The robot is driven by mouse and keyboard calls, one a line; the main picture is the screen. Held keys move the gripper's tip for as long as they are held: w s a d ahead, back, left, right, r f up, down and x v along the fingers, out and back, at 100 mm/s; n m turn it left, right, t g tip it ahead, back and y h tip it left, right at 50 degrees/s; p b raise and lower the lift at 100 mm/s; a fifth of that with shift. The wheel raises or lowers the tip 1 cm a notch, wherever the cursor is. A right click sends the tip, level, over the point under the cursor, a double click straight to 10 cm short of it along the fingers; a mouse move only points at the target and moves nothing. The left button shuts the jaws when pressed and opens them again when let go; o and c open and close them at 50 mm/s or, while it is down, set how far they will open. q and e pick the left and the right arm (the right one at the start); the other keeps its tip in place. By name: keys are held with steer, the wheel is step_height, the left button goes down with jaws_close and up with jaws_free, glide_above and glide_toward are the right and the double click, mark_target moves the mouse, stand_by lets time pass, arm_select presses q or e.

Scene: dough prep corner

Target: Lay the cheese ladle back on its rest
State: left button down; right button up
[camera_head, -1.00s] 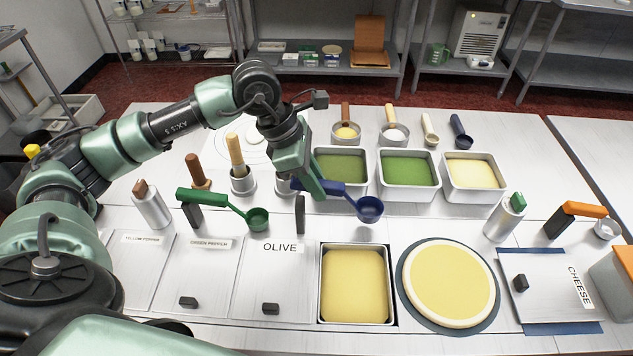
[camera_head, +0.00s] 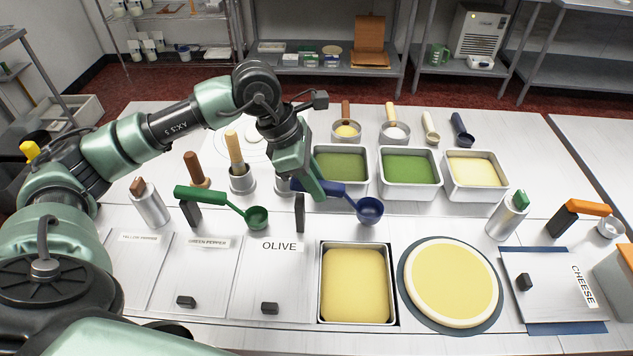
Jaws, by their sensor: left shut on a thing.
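My left gripper (camera_head: 314,188) is shut on the handle of a blue ladle (camera_head: 369,210), behind the lid marked OLIVE. The ladle's bowl points right. A dark upright rest (camera_head: 300,213) stands just below the blue handle; whether they touch I cannot tell. An orange-handled ladle (camera_head: 589,208) lies at the far right, near the lid marked CHEESE (camera_head: 550,287), with its handle over another dark rest (camera_head: 563,218). Its metal bowl is at the right edge. My right gripper is not in view.
A green ladle (camera_head: 255,217) lies left of the blue one. Several trays (camera_head: 411,195) stand behind the blue bowl. An open yellow bin (camera_head: 324,290) and a round dough disc (camera_head: 452,281) are in front. A bottle (camera_head: 507,215) stands left of the orange ladle.

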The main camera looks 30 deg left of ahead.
arm_select(q)
steer(key=shift+f+b, duration=0.7)
steer(key=shift+f, duration=0.15)
steer(key=c, duration=1.2)
jaws_free()
steer(key=shift+o, duration=0.4)
steer(key=o, duration=1.1)
steer(key=shift+r, duration=0.1)
steer(key=shift+p+v, duration=1.3)
steer(key=shift+v, duration=1.45)
steer(key=shift+p+v, duration=0.7)
steer(key=shift+v, duration=1)
